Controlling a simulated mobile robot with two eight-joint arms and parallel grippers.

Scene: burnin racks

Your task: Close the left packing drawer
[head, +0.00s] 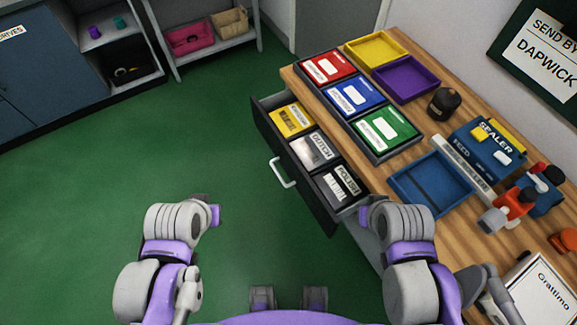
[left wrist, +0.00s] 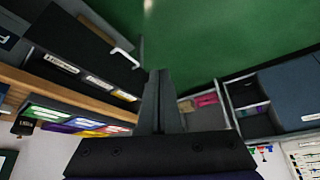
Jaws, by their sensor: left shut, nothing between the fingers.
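The packing drawer (head: 264,129) is dark and stands pulled out from the wooden bench's left side. It holds a yellow, a grey and a black labelled packet. Its pale bar handle (head: 282,172) is on the outer front face; the handle also shows in the left wrist view (left wrist: 125,58). My left gripper (head: 203,198) is left of and nearer than the handle, apart from it, over the green floor. Its fingers (left wrist: 159,100) are shut and empty. My right gripper (head: 364,214) is by the drawer's near end; its fingers are mostly hidden.
The wooden bench (head: 455,118) carries red, blue and green labelled bins, yellow and purple trays, a blue tray (head: 431,186), a sealer (head: 487,145) and a black round object. A shelf with baskets (head: 190,40) and blue cabinets stand at the back. Green floor left of the drawer is clear.

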